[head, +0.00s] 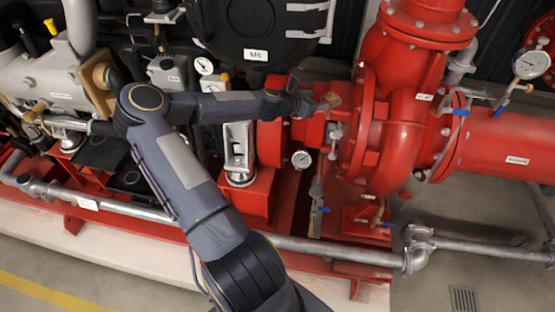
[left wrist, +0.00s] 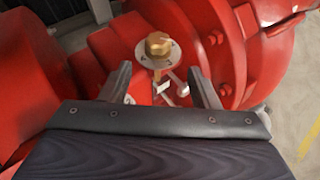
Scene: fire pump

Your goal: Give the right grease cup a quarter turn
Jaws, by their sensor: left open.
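A brass grease cup (head: 331,100) sits on top of the red pump's bearing housing in the head view, just beyond the tip of my left arm. In the left wrist view the grease cup (left wrist: 158,44) shows a hex-shaped brass top above a pale disc with marks around it. My left gripper (head: 312,103) is open and empty; in the left wrist view its two fingers (left wrist: 162,82) stand apart, with the cup ahead of the gap between them. The fingers appear apart from the cup. No second grease cup is clearly visible. My right gripper is not in view.
The large red pump casing (head: 405,115) stands right of the cup. A black panel (head: 262,30) is behind my left forearm. A grey pipe (head: 330,249) runs along the front; the floor at lower right is mostly clear.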

